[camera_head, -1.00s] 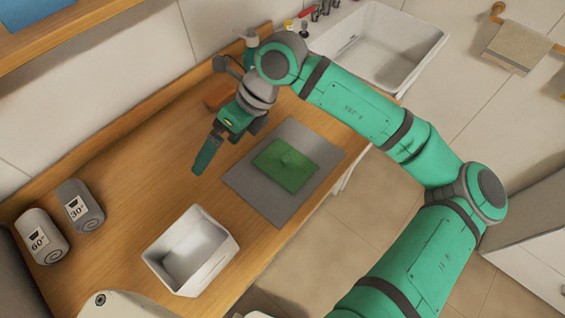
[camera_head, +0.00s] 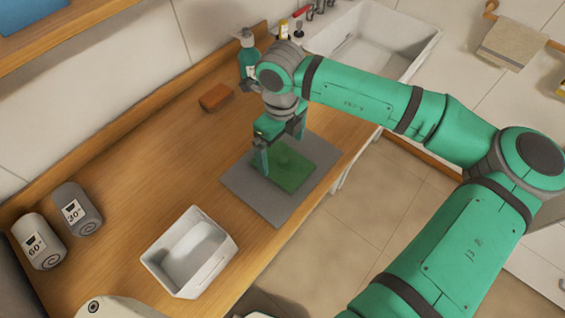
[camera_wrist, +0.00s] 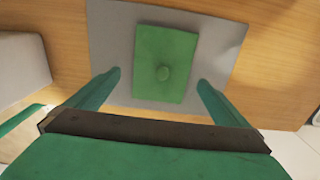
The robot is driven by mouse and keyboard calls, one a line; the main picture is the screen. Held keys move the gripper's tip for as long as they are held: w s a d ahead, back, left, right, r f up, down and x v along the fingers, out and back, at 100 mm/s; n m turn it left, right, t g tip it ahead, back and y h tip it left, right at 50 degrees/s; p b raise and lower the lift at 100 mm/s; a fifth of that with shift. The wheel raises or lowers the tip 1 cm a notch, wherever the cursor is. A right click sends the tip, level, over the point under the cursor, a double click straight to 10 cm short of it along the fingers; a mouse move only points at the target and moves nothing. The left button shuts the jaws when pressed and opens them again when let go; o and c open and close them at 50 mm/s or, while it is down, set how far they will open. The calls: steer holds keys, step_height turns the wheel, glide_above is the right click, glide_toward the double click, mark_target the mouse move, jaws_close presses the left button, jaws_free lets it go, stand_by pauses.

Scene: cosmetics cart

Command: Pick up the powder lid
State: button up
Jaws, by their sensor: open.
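I cannot tell the height of the fingertips above the lid.
A white open bin (camera_head: 190,250) stands left of the mat. A brown block (camera_head: 215,98) and a teal bottle (camera_head: 249,58) are near the wall. A white sink (camera_head: 385,40) is at the back right.

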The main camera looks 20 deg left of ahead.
mark_target(282, 159)
steer(key=shift+w+f, duration=0.2)
steer(key=shift+f, duration=2.55)
steer(key=c, duration=0.8)
